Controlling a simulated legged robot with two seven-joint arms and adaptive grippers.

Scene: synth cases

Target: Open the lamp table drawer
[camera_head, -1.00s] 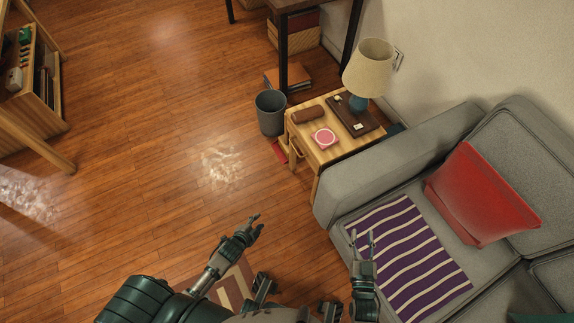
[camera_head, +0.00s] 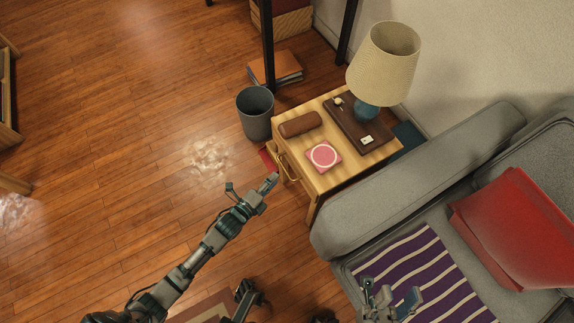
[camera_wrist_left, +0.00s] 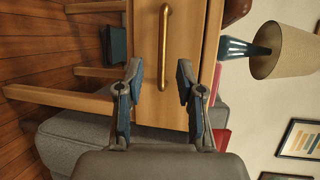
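The lamp table (camera_head: 337,174) is a light wooden side table against the sofa arm, with a lamp on top. Its drawer front (camera_wrist_left: 176,50) faces my left wrist camera and looks shut. A brass bar handle (camera_wrist_left: 164,46) runs upright in that view; the handle also shows in the head view (camera_head: 285,168). My left gripper (camera_head: 255,185) is open in front of the drawer, its fingers (camera_wrist_left: 158,85) apart and short of the handle, with nothing between them. My right gripper (camera_head: 390,292) is over the sofa's striped blanket; its two fingers are apart and it looks empty.
On the tabletop are a brown case (camera_head: 300,124), a pink coaster (camera_head: 323,155), a dark tray (camera_head: 358,128) and the lamp (camera_head: 384,62). A grey bin (camera_head: 256,115) stands close left of the table. The sofa arm (camera_head: 420,180) borders its right.

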